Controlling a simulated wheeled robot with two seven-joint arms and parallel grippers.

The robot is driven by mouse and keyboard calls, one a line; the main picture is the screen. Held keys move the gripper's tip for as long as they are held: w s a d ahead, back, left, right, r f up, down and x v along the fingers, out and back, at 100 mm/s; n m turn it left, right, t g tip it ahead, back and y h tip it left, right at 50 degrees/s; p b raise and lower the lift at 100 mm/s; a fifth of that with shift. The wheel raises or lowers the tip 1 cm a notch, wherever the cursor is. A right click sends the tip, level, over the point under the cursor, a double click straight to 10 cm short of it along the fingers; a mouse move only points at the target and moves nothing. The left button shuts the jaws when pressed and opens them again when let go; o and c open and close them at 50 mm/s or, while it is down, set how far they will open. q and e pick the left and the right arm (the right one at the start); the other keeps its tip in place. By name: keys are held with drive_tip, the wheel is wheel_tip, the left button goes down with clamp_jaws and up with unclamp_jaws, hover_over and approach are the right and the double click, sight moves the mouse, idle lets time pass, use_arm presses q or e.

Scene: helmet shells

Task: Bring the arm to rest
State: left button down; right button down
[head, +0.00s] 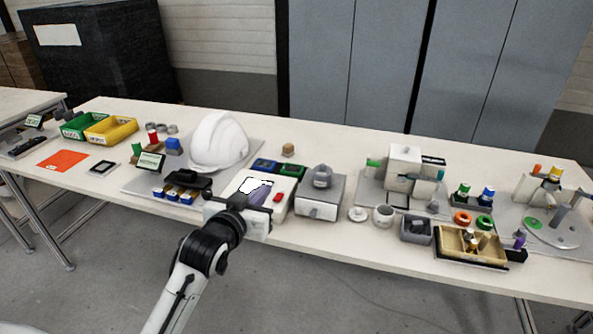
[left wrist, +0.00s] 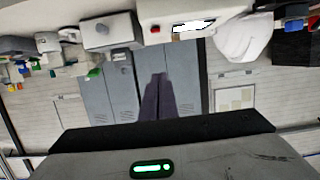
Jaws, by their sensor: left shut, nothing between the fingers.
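My left arm comes in from the bottom left of the head view. Its left gripper (head: 258,192) is over the front edge of the table, in front of a white box with a red button (head: 278,197). In the left wrist view the two dark fingers (left wrist: 157,97) lie together, shut and empty. My right gripper is in neither view.
The long white table (head: 330,150) holds a white helmet shell (head: 218,142), green (head: 80,125) and yellow (head: 110,130) bins, a grey box (head: 320,197), and a tan tray (head: 470,247). Grey lockers (head: 390,65) stand behind. Open floor lies in front.

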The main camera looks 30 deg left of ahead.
use_arm(q)
drive_tip(key=s+d+f+m+g+h, duration=0.1)
drive_tip(key=s+d+f, duration=0.4)
drive_tip(key=f, duration=0.3)
drive_tip(key=s+d+f+m+g+h, duration=0.1)
drive_tip(key=s+d+f+g+h, duration=0.1)
drive_tip(key=s+d+f, duration=0.3)
wheel_tip(320, 180, down, 4)
drive_tip(key=shift+d+f+m, duration=0.25)
drive_tip(key=shift+m, duration=0.15)
drive_tip(key=c, duration=2.4)
unclamp_jaws()
drive_tip(key=s+d+f+g+h, duration=0.1)
drive_tip(key=s+d+f, duration=0.2)
drive_tip(key=s, duration=0.2)
drive_tip(key=s+d+f+m+g+h, duration=0.1)
drive_tip(key=s+d+f, duration=0.2)
drive_tip(key=s+f, duration=0.1)
drive_tip(key=s+d+f+g, duration=0.1)
drive_tip(key=s+d+f, duration=0.2)
drive_tip(key=s, duration=0.3)
drive_tip(key=shift+s+d+f+m+h, duration=0.1)
drive_tip(key=shift+d+f+m+h, duration=0.15)
drive_tip(key=shift+f+m+h, duration=0.15)
drive_tip(key=o, duration=0.4)
drive_tip(key=shift+s+d, duration=0.2)
drive_tip(key=shift+s, duration=0.1)
drive_tip(key=shift+f, duration=0.1)
